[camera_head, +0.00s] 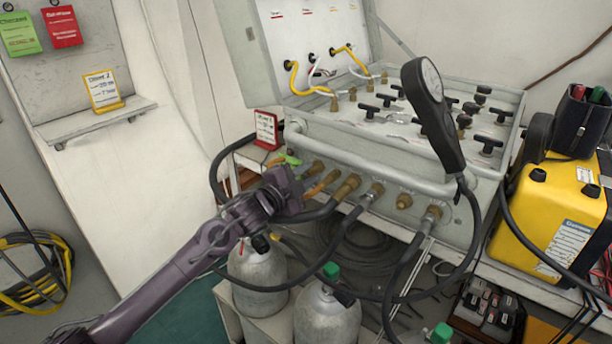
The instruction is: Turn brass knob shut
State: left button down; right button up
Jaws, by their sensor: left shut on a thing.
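The pale grey air panel case (470,195) stands open on a bench, with a row of brass fittings along its front face. My left gripper (298,190) is at the left end of this row, shut on a small brass knob (324,182) that its fingers mostly hide. How far the knob is turned cannot be told. A brass fitting (316,168) sits just above it, and a hose fitting (347,186) sits to its right. A green piece (291,160) shows just behind the gripper. My right gripper is not in view.
Black hoses (462,265) hang from the front fittings. Grey cylinders (257,268) stand below. A yellow case (555,215) is at the right.

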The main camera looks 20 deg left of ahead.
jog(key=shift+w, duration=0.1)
pick_arm(q)
jog(key=c, duration=1.5)
grip_release()
jog(key=shift+c, duration=0.2)
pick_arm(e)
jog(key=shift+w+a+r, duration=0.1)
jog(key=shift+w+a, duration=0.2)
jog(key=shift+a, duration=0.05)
pick_arm(q)
jog(key=shift+s, duration=0.15)
jog(key=v, duration=0.7)
jog(key=shift+s+a, duration=0.15)
jog(key=shift+s, duration=0.05)
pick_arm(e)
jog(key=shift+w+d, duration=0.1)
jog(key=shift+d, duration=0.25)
